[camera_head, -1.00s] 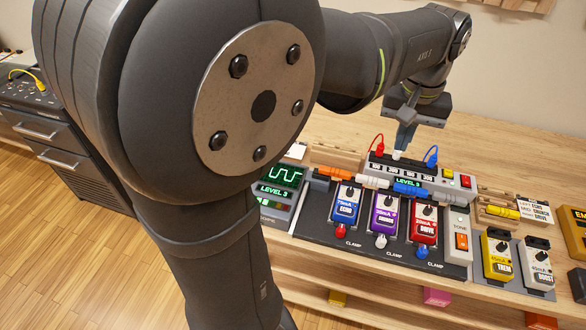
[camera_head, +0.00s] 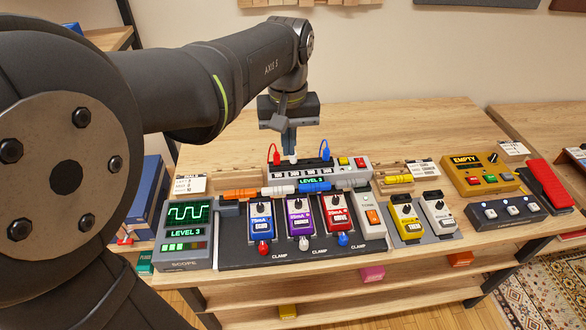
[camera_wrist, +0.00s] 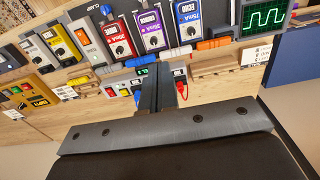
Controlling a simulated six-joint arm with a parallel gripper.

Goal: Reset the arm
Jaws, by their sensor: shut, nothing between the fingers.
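My gripper (camera_head: 290,150) points down over the back of the power unit (camera_head: 345,172), which reads LEVEL 3. The fingers are together with nothing visible between them. The closed fingers also show in the wrist view (camera_wrist: 157,92). A white plug sits right below the fingertips in the head view; I cannot tell whether they touch it. A red plug (camera_head: 276,155) and a blue plug (camera_head: 325,151) stand upright in the unit on either side.
A pedalboard holds blue (camera_head: 261,222), purple (camera_head: 299,217) and red (camera_head: 338,214) pedals. A scope (camera_head: 187,233) with a green wave stands left. Yellow (camera_head: 406,217) and white pedals sit right. An orange box (camera_head: 478,175) stands further right. Bare table lies behind the unit.

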